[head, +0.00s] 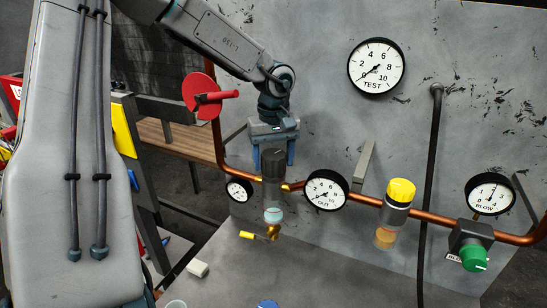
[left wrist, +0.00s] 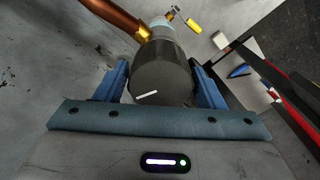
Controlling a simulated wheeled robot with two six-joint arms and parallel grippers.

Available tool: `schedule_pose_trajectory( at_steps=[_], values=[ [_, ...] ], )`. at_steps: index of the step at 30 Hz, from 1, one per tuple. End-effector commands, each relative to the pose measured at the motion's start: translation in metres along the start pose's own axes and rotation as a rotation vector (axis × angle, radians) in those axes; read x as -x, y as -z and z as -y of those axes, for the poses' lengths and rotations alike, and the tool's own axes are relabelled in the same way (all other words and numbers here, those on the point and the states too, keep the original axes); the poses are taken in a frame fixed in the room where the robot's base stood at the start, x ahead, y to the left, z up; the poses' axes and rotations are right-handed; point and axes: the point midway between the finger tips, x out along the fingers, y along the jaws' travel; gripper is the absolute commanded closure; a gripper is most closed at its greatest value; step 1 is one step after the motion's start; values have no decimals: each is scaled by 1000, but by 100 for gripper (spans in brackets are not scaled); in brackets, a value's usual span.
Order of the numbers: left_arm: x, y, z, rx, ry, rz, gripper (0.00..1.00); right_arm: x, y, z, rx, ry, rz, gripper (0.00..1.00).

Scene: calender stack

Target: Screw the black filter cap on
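The black filter cap (head: 273,165) sits upright on top of the filter body on the copper pipe, left of the OUT gauge. It also shows large in the left wrist view (left wrist: 162,72), with a white mark on its top. I cannot tell whether its thread is engaged. My left gripper (head: 274,152) points down over the cap, with one blue finger on each side. The fingers (left wrist: 160,85) look open, with narrow gaps to the cap. The filter's clear bowl (head: 273,215) hangs below, with a yellow-handled drain valve (head: 248,235) under it. My right gripper is not in view.
A red valve handle (head: 208,96) stands left of my left arm. The OUT gauge (head: 325,190), a yellow-capped unit (head: 400,191) and a green knob (head: 474,258) follow to the right. A white block (head: 197,268) lies on the grey surface below.

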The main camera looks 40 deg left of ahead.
Motion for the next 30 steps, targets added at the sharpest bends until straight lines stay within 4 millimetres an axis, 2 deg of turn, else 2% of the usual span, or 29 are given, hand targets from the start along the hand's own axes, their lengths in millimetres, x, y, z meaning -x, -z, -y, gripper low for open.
schedule_pose_trajectory(
  at_steps=[1, 2, 3, 14, 17, 22, 26, 27, 30],
  values=[
    [0, 0, 0, 1, 0, 0, 27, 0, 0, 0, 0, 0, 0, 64],
    [0, 0, 0, 1, 0, 0, 21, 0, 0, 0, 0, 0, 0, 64],
    [0, 0, 0, 1, 0, 0, 19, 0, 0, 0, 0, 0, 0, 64],
    [5, 0, 0, 3, 0, -1, 19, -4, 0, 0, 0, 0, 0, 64],
    [18, 0, -1, 3, -3, -3, 19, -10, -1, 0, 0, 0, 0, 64],
    [54, 0, 0, 4, -4, -4, 19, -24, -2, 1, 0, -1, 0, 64],
    [86, 0, 0, 3, -2, -3, 19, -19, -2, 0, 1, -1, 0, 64],
    [95, 0, 0, 2, 1, 1, 19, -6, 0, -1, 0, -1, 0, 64],
    [102, 0, 0, 2, 1, 1, 19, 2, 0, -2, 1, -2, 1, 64]
  ],
)
